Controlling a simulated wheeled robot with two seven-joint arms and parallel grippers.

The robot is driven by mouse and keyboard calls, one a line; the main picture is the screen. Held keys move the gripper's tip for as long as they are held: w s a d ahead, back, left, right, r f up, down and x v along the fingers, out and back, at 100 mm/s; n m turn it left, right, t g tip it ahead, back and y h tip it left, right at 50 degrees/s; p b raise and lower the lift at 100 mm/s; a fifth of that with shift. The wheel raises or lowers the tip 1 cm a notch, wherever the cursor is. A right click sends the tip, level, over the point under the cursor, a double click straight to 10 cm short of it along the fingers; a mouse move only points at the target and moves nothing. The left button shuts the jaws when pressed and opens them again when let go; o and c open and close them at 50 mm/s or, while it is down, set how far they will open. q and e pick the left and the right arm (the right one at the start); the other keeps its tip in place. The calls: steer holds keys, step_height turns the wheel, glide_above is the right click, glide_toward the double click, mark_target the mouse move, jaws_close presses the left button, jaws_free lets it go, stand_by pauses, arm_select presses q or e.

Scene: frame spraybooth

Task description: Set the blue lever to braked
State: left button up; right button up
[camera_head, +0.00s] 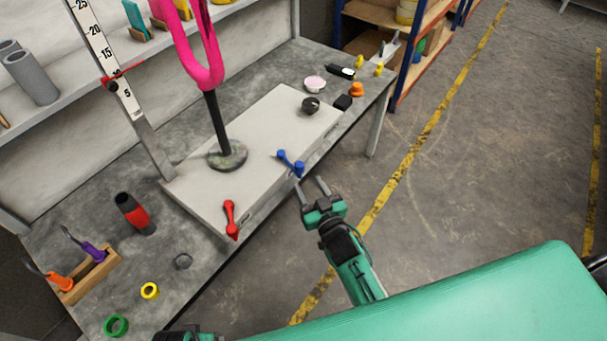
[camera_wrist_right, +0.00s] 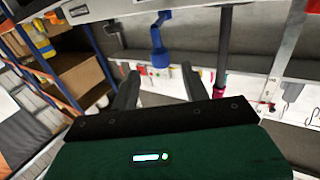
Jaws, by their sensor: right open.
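The blue lever (camera_head: 291,162) sits on the front side of the pale box-shaped base (camera_head: 262,160) on the bench. Its blue handle also shows in the right wrist view (camera_wrist_right: 158,38), ahead of and between my fingers. I cannot read any braked mark near it. My right gripper (camera_head: 311,184) is open and empty, with its fingertips just in front of and to the right of the lever, apart from it. Its two dark fingers show in the right wrist view (camera_wrist_right: 160,85). A small dark and green part of my left arm shows at the bottom edge; its fingers do not show.
A red lever (camera_head: 230,218) is on the same base, to the left. A pink fork (camera_head: 202,55) stands on a dark post above it. A black knob (camera_head: 311,105) and orange knob (camera_head: 356,90) are farther right. The floor in front of the bench is clear.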

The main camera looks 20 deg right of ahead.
arm_select(q)
steer(key=shift+w+d, duration=0.1)
steer(key=shift+d, duration=0.15)
arm_select(e)
steer(key=s, duration=0.6)
steer(key=shift+d, duration=0.45)
arm_select(q)
steer(key=shift+a, duration=0.1)
